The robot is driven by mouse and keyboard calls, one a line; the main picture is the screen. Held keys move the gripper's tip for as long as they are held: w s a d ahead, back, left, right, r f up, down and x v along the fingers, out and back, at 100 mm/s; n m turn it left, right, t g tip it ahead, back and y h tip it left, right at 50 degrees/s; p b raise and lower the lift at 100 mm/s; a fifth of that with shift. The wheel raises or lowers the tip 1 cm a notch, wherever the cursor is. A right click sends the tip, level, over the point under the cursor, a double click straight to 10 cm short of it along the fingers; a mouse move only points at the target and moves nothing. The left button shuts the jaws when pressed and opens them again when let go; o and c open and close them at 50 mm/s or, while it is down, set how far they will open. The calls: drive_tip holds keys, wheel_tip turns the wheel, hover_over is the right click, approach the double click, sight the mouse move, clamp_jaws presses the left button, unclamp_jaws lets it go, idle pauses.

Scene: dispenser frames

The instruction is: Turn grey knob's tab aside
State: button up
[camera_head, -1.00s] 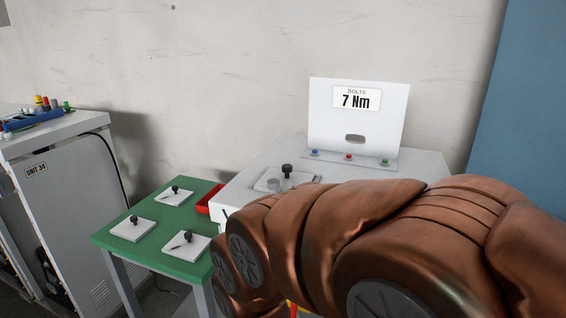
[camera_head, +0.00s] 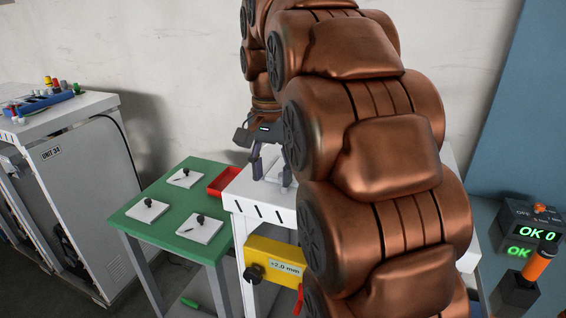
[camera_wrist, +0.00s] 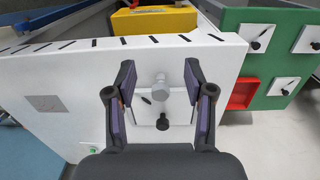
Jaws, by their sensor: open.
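The grey knob (camera_wrist: 160,88) stands on a white plate (camera_wrist: 178,107) on the white bench (camera_wrist: 60,75). A black knob (camera_wrist: 163,122) stands on the same plate, nearer my wrist camera. My gripper (camera_wrist: 159,68) is open, with one finger on each side of the grey knob and visible gaps between. I cannot clearly make out the knob's tab or which way it points. In the head view my gripper (camera_head: 271,176) is low over the bench, pointing down; the arm hides much of the bench there.
A yellow box (camera_head: 275,262) marked +2.0 mm is on the bench front. A dark device (camera_head: 532,222) showing OK 0 is at right.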

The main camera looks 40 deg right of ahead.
drive_tip(key=w+d+r+m, duration=0.1)
drive_tip(key=d+r+m, duration=0.1)
drive_tip(key=d+r, duration=0.1)
drive_tip(key=w+d+r+p, duration=0.1)
drive_tip(key=d+r, duration=0.1)
drive_tip(key=shift+w+m, duration=0.3)
drive_tip(key=shift+m, duration=0.1)
drive_tip(key=shift+f+p, duration=1.2)
drive_tip(key=shift+f, duration=2.7)
clamp_jaws()
